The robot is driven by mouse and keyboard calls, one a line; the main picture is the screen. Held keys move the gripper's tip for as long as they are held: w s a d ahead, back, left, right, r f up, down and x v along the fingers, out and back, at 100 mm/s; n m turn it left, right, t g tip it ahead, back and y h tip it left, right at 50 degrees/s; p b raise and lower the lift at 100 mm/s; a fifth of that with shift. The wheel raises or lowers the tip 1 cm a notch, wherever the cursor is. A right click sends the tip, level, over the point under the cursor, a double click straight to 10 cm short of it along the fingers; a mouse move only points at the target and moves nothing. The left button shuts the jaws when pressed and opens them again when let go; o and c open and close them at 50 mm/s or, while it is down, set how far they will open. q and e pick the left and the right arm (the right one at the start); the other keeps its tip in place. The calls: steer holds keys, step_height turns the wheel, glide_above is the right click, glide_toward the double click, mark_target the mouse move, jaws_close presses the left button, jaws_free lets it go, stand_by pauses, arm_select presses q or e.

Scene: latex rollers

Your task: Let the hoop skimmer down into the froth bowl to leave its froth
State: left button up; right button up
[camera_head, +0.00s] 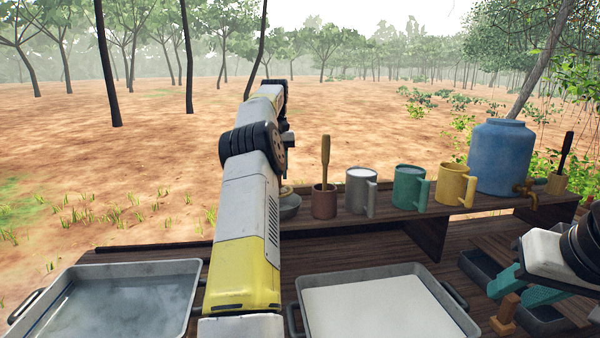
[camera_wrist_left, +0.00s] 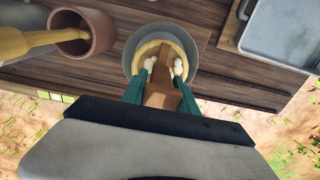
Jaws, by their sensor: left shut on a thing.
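The froth bowl (camera_head: 289,204) is a grey round bowl on the raised shelf, partly hidden behind my left arm in the head view. In the left wrist view the bowl (camera_wrist_left: 200,55) lies straight ahead of the fingers. My left gripper (camera_wrist_left: 163,72), with green fingers, is shut on the brown wooden handle of the hoop skimmer (camera_wrist_left: 166,43). The skimmer's tan ring shows within the bowl's outline; its height against the rim and any froth are unclear. The head view hides this gripper behind my arm. My right gripper (camera_head: 525,285) has its teal fingers apart, at the right.
A brown pot with a wooden tool (camera_head: 324,200) stands beside the bowl, then grey (camera_head: 358,195), green (camera_head: 405,190) and yellow (camera_head: 452,187) mugs and a blue barrel (camera_head: 500,155). Two trays (camera_head: 190,268) (camera_head: 465,325) sit in front. A wooden block (camera_head: 505,315) is near my right gripper.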

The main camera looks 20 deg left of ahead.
arm_select(q)
steer(key=shift+f, duration=2.5)
steer(key=shift+f, duration=1.05)
step_height(320, 180, up, 8)
steer(key=shift+r, duration=0.5)
